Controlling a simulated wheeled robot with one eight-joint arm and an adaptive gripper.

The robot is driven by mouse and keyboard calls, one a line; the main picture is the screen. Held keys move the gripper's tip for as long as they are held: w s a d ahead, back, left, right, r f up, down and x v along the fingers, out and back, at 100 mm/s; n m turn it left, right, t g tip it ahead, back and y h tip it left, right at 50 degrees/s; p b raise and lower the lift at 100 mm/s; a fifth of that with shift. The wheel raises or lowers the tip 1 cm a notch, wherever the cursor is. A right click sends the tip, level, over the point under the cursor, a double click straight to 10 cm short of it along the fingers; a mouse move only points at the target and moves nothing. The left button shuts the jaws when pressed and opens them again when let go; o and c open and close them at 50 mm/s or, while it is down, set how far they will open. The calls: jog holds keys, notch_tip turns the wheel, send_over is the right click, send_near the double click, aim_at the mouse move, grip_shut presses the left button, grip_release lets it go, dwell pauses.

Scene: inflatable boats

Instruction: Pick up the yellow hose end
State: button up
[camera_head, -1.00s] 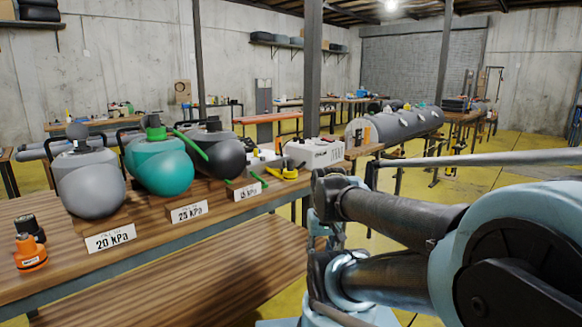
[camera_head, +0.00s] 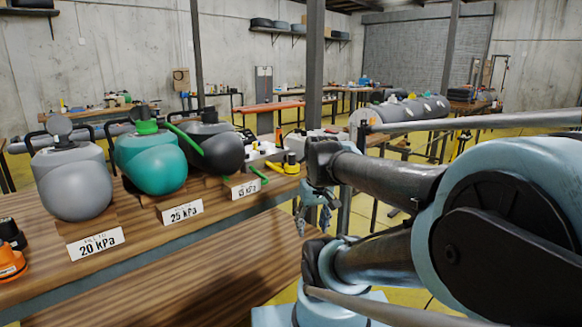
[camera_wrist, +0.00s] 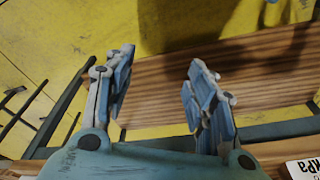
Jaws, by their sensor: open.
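The yellow hose end (camera_head: 289,164) lies at the far right end of the wooden workbench (camera_head: 225,236), beside the 15 kPa sign (camera_head: 245,188). A short green hose (camera_head: 259,174) lies just left of it. My gripper (camera_head: 314,212) hangs past the bench's right side, to the right of the hose end and apart from it. In the wrist view my gripper (camera_wrist: 160,75) has its two blue fingers spread with nothing between them. Below them are a wooden plank surface and yellow floor. I cannot make out the hose end there.
Grey, teal and black pump-like bodies (camera_head: 150,160) stand along the bench with pressure signs before them. An orange valve (camera_head: 10,262) sits at the near left. A dark post (camera_head: 315,70) rises behind the bench. The front plank (camera_head: 215,272) is bare.

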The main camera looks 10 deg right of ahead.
jog(key=w+r+n+y, duration=0.1)
jog(key=w+r+n, duration=0.3)
jog(key=w+r, duration=1.15)
jog(key=n+y, duration=0.2)
jog(key=n, duration=0.3)
send_near(292, 154)
jog(key=shift+t, duration=0.3)
jog(key=x, duration=0.5)
jog(key=shift+w+a, duration=0.2)
jog(key=shift+x, duration=2.65)
jog(key=shift+s+d, duration=0.1)
jog(key=shift+d, duration=0.1)
jog(key=c, duration=1.2)
